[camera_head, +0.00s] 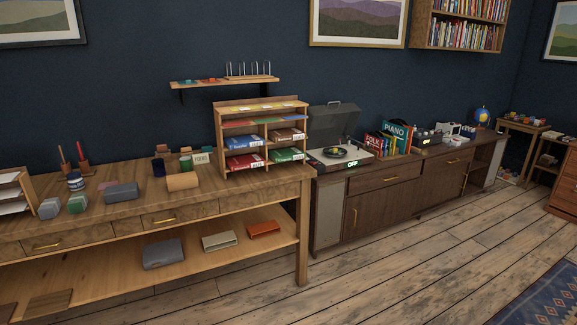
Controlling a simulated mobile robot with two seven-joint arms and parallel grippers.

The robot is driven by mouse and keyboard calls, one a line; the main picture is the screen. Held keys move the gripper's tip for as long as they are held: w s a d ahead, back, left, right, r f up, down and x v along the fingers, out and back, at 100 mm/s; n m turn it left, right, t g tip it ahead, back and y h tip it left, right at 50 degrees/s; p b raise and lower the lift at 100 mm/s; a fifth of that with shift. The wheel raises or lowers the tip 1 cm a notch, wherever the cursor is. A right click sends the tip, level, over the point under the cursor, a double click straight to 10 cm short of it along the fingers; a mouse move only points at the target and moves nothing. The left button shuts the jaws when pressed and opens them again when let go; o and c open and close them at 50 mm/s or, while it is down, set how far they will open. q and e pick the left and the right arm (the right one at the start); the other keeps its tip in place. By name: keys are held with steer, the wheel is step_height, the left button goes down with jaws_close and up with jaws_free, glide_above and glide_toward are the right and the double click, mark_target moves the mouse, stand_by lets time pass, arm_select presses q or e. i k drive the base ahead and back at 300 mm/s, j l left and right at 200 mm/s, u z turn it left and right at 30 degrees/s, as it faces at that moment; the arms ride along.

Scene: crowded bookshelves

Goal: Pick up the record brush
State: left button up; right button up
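I cannot make out a record brush for certain; at this distance the small items are too small to tell apart. A turntable (359,157) with its grey lid (334,120) raised stands at the left end of the dark wooden cabinet (385,197). A dark record with a yellow centre (335,152) lies on it, and a green "OFF" label shows at its front. Record sleeves marked "PIANO" (396,133) and "FOLK" (374,143) stand upright to its right. Neither of my grippers is in view.
A long wooden workbench (130,206) with boxes, jars and a lower shelf fills the left. A wooden sorter (220,143) with coloured packets stands at its right end. Small dark and white items (428,137) and a globe (482,115) are farther right. Wooden floor (430,265) is clear in front.

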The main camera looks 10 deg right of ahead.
mark_target(416, 150)
steer(key=i+l+z, duration=0.35)
steer(key=i, duration=0.25)
steer(key=i+l+z, duration=0.1)
steer(key=i+z, duration=0.3)
steer(key=i, duration=0.15)
steer(key=i+z, duration=0.35)
steer(key=i, duration=0.3)
steer(key=i+l, duration=0.35)
steer(key=i+l+z, duration=0.1)
steer(key=i+l, duration=0.2)
steer(key=i, duration=0.25)
steer(key=i+l, duration=0.3)
steer(key=i, duration=0.15)
steer(key=i+l, duration=0.15)
steer(key=i+l+u, duration=0.1)
steer(key=l, duration=0.25)
steer(key=i, duration=0.05)
